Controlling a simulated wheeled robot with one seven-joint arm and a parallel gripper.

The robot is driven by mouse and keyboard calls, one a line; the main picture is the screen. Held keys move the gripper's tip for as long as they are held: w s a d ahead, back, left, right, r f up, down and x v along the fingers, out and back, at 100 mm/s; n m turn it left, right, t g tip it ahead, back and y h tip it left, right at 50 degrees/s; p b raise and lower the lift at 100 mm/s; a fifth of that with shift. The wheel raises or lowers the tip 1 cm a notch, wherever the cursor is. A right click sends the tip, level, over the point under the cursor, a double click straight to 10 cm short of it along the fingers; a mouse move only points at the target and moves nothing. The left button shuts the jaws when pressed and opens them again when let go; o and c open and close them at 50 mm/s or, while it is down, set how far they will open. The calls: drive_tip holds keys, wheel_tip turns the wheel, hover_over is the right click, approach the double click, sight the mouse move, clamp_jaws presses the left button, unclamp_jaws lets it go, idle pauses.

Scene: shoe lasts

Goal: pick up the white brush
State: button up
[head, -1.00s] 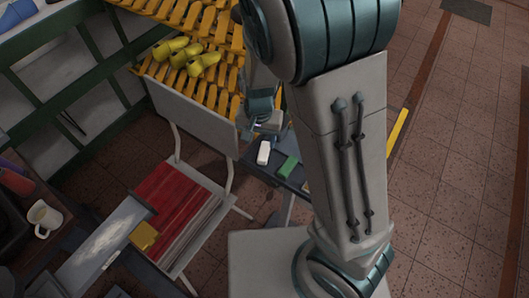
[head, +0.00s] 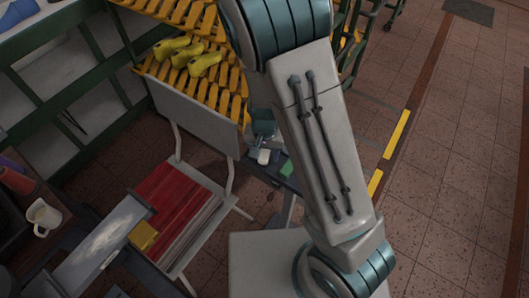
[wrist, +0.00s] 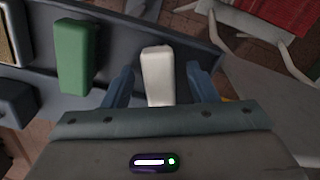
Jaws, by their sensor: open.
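The white brush (wrist: 157,75) is a pale block on a dark bench top. In the wrist view it lies between the two blue fingers of my gripper (wrist: 160,88), which are open with a gap on each side of it. Its near end is hidden by the gripper body. In the head view the white brush (head: 264,157) shows only as a small pale patch just below my gripper (head: 262,140), whose fingers cannot be made out there.
A green block (wrist: 73,57) lies beside the brush; it also shows in the head view (head: 287,169). Yellow shoe lasts (head: 205,64) rest on a yellow slatted rack. A white mug (head: 43,215) is far left.

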clamp_jaws()
drive_tip(key=shift+r, duration=0.2)
